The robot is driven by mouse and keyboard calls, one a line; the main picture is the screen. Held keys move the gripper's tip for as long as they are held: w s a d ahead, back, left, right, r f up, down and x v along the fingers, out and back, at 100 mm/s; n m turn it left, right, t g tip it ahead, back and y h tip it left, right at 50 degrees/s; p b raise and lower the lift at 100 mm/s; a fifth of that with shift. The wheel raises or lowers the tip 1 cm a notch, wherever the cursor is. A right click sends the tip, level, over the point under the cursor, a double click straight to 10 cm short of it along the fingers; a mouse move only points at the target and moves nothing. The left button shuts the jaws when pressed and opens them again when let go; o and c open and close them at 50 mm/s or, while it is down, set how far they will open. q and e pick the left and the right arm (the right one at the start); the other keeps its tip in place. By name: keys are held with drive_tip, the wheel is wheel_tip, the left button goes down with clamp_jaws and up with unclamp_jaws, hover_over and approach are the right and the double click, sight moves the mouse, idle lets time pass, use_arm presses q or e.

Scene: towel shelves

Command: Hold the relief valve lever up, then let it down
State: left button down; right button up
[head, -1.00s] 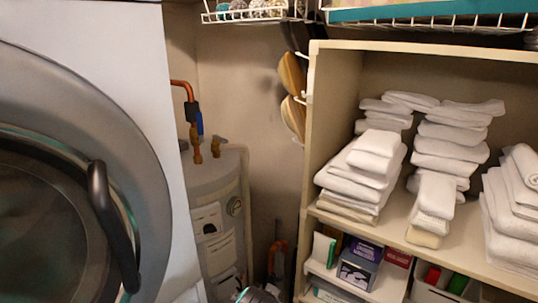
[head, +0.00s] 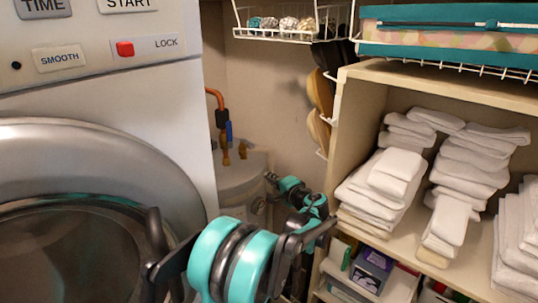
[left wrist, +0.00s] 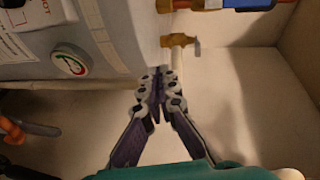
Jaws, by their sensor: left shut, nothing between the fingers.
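The water heater tank (head: 240,178) stands in the corner between the washing machine and the shelves. In the left wrist view, a brass relief valve (left wrist: 178,40) with a small grey lever (left wrist: 197,48) sits beside the tank (left wrist: 105,40), above a pale pipe. My left gripper (left wrist: 154,82) is shut and empty, its fingertips a little below the valve in that picture and apart from the lever. In the head view my left gripper (head: 271,179) is small at the tank's right side, and I cannot make out the lever there. My right gripper is not in view.
The washing machine (head: 108,98) stands close on the left. The shelf unit (head: 347,110) with folded towels (head: 385,180) is on the right. A wire rack (head: 285,34) hangs above. Copper and blue pipe fittings (head: 228,133) rise from the tank top.

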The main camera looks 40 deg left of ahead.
sight(251, 145)
use_arm(q)
drive_tip(key=shift+w+a+r+m+y+p, duration=0.15)
drive_tip(key=shift+w+a+r+y+p, duration=0.2)
drive_tip(key=shift+w+a, duration=1.35)
drive_tip(key=shift+w+a+r+m+y+p, duration=0.1)
drive_tip(key=shift+w+a+r+y+p, duration=0.3)
drive_tip(key=shift+a, duration=2.25)
drive_tip(key=shift+w+a+r+m+y+p, duration=0.2)
drive_tip(key=shift+w+a+y, duration=0.25)
drive_tip(key=shift+w+a, duration=1.3)
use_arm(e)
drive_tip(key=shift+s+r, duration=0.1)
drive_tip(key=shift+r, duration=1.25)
use_arm(q)
drive_tip(key=shift+s+a+r, duration=0.1)
drive_tip(key=shift+s+a, duration=0.35)
drive_tip(key=shift+a, duration=0.05)
drive_tip(key=shift+w+a+r+p, duration=0.15)
drive_tip(key=shift+r+p, duration=0.25)
drive_tip(key=shift+r, duration=0.45)
drive_tip(key=shift+a+r+p, duration=0.25)
drive_tip(key=shift+r+p, duration=0.2)
drive_tip(key=shift+r, duration=0.4)
drive_tip(key=shift+w+a+r+p, duration=0.15)
drive_tip(key=shift+r+p, duration=0.25)
drive_tip(key=shift+r, duration=0.45)
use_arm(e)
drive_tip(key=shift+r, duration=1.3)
use_arm(q)
drive_tip(key=shift+s, duration=0.1)
